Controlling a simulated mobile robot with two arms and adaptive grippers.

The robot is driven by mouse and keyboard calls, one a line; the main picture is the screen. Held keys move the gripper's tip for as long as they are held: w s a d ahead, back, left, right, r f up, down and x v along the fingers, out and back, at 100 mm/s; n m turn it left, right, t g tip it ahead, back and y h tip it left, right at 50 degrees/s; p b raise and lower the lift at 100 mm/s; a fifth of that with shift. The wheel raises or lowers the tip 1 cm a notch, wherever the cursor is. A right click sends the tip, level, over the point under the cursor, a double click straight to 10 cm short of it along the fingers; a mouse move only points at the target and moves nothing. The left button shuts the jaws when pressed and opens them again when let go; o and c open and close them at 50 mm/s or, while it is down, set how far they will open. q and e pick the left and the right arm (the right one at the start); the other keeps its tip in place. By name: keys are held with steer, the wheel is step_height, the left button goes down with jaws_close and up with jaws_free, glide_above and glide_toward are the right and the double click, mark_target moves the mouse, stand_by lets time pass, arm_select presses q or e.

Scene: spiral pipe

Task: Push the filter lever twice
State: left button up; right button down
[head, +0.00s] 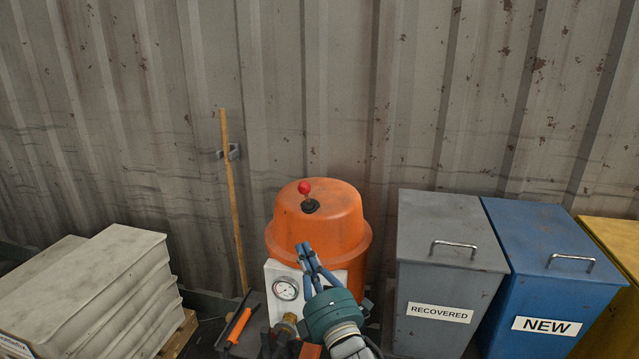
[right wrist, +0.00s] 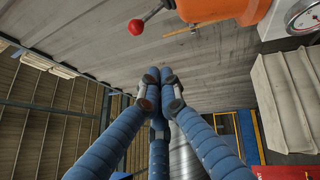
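The filter lever (head: 304,187) has a red ball knob on a short stem with a black base. It stands on top of the orange filter drum (head: 318,228), its knob leaning slightly left. In the right wrist view the red knob (right wrist: 136,27) is near the top edge, apart from my fingers. My right gripper (head: 305,248) is in front of the drum, below the lever in the head view. Its blue fingers are drawn together at the tips and empty; the tips (right wrist: 160,80) also meet in the right wrist view. My left gripper is in neither view.
A round gauge (head: 286,289) on a white panel sits at the drum's front. A grey RECOVERED bin (head: 440,270) and a blue NEW bin (head: 550,265) stand right. Stacked pale bags (head: 95,285) lie left. A wooden pole (head: 233,200) leans against the corrugated wall (head: 300,80).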

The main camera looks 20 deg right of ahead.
steer(key=shift+r, duration=0.8)
steer(key=b, duration=0.2)
glide_toward(305, 194)
steer(key=w+a, duration=0.4)
steer(key=a, duration=0.1)
steer(key=shift+w+d+r, duration=0.3)
steer(key=shift+w+d, duration=0.3)
steer(key=shift+w, duration=0.15)
steer(key=shift+w+d+r, duration=0.3)
steer(key=shift+w+d, duration=0.3)
steer(key=shift+w, duration=0.15)
